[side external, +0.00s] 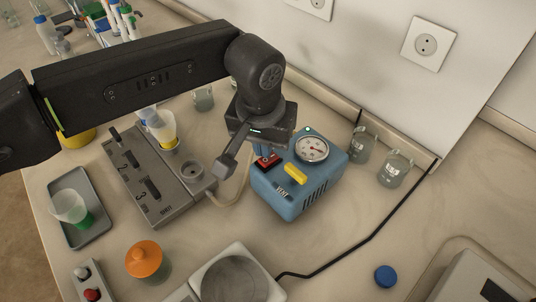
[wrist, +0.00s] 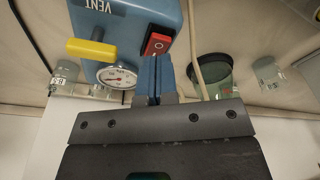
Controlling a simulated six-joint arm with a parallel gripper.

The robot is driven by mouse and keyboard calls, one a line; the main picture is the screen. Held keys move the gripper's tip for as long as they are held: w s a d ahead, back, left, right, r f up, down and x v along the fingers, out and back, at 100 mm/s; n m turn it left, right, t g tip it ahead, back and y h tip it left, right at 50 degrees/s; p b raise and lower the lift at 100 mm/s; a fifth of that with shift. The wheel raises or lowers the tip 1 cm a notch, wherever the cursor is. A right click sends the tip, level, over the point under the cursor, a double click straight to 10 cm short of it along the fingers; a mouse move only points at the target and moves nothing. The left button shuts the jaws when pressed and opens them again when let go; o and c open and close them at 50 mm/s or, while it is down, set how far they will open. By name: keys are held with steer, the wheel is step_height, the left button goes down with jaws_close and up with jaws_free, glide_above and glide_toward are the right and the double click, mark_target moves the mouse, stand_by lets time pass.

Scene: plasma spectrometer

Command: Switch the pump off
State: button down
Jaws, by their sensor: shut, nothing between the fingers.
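The pump is a blue box (side external: 318,180) with a round gauge (side external: 312,149), a yellow lever (side external: 295,173) and a red rocker switch (side external: 266,164) on its top. In the wrist view the red switch (wrist: 157,42) sits in a black frame, with the "VENT" label and yellow lever (wrist: 91,49) to its left. Which side of the rocker is pressed I cannot tell. My gripper (side external: 262,151) is over the switch end of the pump. Its blue fingers (wrist: 153,72) are shut and empty, with their tips close to the switch; contact is unclear.
A grey block with numbered sliders (side external: 150,178) stands left of the pump, with a cup (side external: 160,128) on it. Glass beakers (side external: 394,169) stand right of the pump by the wall. A black cable (side external: 372,238) crosses the bench. An orange-lidded jar (side external: 146,260) stands in front.

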steer(key=shift+f, duration=1.15)
stand_by(0.4)
steer(key=shift+r, duration=3.5)
